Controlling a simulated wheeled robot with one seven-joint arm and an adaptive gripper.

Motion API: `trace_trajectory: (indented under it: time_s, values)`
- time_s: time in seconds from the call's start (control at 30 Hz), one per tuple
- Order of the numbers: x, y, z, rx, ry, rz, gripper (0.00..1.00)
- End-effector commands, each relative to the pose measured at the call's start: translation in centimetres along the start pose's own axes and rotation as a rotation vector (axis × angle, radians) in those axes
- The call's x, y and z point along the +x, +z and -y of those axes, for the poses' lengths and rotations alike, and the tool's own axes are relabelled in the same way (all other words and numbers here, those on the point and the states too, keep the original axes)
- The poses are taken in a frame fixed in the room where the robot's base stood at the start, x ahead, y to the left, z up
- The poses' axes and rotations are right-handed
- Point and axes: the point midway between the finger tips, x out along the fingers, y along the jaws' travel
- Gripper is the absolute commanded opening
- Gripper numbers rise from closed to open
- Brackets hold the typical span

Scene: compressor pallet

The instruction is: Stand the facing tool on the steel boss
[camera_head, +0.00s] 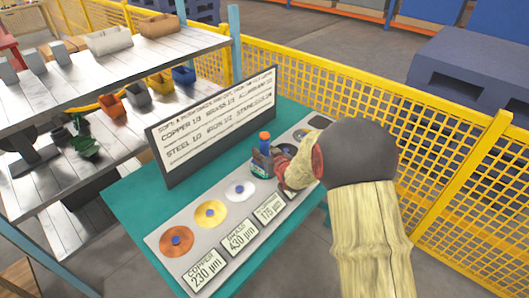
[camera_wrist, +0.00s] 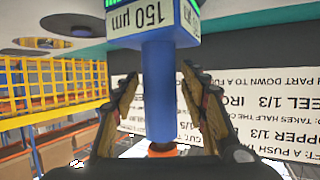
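The facing tool (camera_head: 262,162) stands upright on the grey strip, a small body with a blue handle and orange top. What lies under it is hidden. My gripper (camera_head: 277,160) is at the tool's right side in the head view. In the wrist view my gripper (camera_wrist: 161,80) is open around the handle, with narrow gaps on both sides. I cannot tell which disc is the steel boss; my arm hides part of the row.
The grey strip (camera_head: 206,238) on the teal table (camera_head: 133,212) bears copper (camera_head: 176,240), brass (camera_head: 211,213) and silver (camera_head: 240,190) discs with number plates. A text board (camera_head: 215,125) stands behind. Shelves with bins are left; yellow mesh fencing (camera_head: 440,150) is behind and right.

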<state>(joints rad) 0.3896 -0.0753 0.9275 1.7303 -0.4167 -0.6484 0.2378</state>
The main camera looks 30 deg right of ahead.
Motion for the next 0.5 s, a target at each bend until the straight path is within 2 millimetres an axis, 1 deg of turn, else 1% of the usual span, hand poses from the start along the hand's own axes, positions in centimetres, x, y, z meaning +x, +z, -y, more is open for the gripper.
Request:
trace_trajectory:
  time_s: [0.27,0.37,0.47,0.5]
  values:
    - [0.0,0.0,0.0,0.0,0.0,0.0,0.47]
    - [-0.1,-0.3,0.0,0.0,0.0,0.0,0.47]
    - [-1.2,-0.4,0.0,0.001,0.001,0.0,0.47]
    - [-1.8,-0.4,0.0,0.001,0.001,0.0,0.47]
